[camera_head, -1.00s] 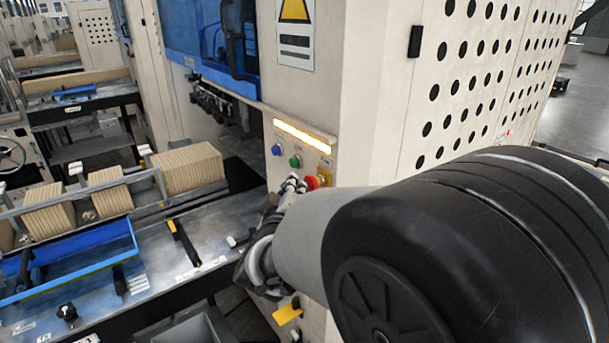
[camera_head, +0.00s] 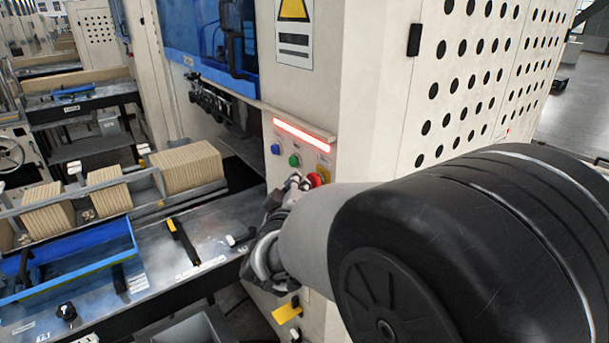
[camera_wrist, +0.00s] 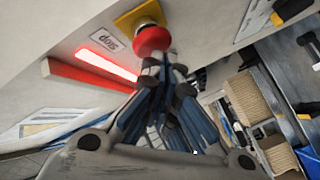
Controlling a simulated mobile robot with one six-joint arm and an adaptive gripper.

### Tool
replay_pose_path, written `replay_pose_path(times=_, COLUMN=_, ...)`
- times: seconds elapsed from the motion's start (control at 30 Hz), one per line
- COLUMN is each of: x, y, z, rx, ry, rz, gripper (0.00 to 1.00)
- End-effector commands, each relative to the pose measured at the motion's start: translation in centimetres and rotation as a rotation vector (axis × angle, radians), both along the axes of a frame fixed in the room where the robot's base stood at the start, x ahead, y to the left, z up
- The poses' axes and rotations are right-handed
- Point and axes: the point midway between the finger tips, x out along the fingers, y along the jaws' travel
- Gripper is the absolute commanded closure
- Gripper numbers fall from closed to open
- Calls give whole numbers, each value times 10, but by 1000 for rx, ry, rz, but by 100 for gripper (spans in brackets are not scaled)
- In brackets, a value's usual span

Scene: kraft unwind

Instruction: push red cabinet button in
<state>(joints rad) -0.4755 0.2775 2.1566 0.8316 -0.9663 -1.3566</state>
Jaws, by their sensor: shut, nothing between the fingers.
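The red button (camera_head: 315,180) is a mushroom-shaped knob on a yellow plate on the cream cabinet front (camera_head: 345,120). In the wrist view the red button (camera_wrist: 152,41) is at the top middle, with a "stop" label beside it. My gripper (camera_head: 293,183) is shut and empty. In the wrist view my gripper's fingertips (camera_wrist: 164,68) are right at the button's near edge; I cannot tell how firmly they touch or how deep the button sits. My arm and fingers hide part of the button in the head view.
A light strip (camera_head: 301,135) above the buttons glows red. A blue button (camera_head: 276,149) and a green button (camera_head: 294,160) are just left of the red one. A metal table (camera_head: 200,262) with a blue tray (camera_head: 75,262) and cardboard stacks (camera_head: 187,167) stands left.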

Motion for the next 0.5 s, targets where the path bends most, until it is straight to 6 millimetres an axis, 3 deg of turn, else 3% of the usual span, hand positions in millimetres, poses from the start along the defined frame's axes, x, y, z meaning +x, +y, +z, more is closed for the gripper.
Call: replay_pose_path(times=0.5, x=-10, y=16, z=1, rx=-1, ry=0, rz=3, gripper=100)
